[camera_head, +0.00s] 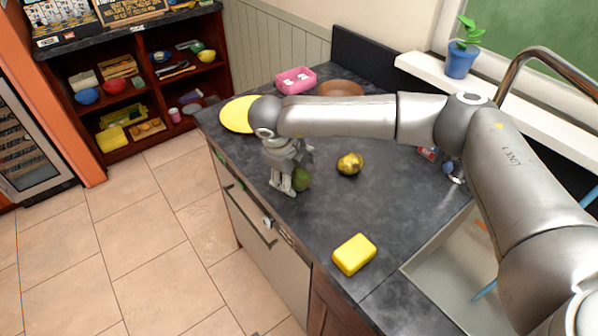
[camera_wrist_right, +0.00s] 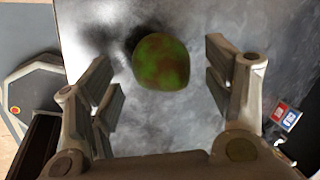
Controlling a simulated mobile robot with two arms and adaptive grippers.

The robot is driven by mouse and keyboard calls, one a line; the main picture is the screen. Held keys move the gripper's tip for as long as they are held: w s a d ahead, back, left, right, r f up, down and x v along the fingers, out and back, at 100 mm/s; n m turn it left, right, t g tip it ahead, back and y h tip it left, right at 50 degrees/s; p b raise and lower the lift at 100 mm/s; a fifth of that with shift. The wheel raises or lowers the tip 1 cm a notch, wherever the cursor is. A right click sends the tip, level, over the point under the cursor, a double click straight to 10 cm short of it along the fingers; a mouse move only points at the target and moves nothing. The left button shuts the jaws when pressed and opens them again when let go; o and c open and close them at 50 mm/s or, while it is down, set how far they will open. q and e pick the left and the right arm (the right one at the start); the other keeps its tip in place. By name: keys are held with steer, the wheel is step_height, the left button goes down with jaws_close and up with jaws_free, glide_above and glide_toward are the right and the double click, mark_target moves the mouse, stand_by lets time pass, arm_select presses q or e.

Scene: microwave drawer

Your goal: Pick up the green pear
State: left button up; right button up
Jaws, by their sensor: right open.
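The green pear (camera_head: 301,179) lies on the dark grey counter (camera_head: 365,215) near its front edge. In the right wrist view the pear (camera_wrist_right: 161,62) is green with reddish-brown patches and lies between the lines of the two fingers, a little beyond them. My right gripper (camera_head: 283,183) points down beside the pear and partly covers it in the head view. The right gripper also shows in the wrist view (camera_wrist_right: 165,90), with its fingers spread wide on either side and nothing held. I cannot tell its exact height above the counter. My left gripper is not in view.
A yellow-brown fruit (camera_head: 350,163) lies right of the pear. A yellow sponge-like block (camera_head: 354,254) lies nearer the sink (camera_head: 440,262). A yellow plate (camera_head: 237,115), a pink box (camera_head: 295,80) and a brown bowl (camera_head: 341,88) stand farther back. The counter between the fruit and block is clear.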

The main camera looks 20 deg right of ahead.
steer(key=shift+x, duration=0.95)
steer(key=shift+r, duration=0.1)
steer(key=shift+c, duration=0.5)
steer(key=c, duration=1.1)
steer(key=shift+r, duration=0.1)
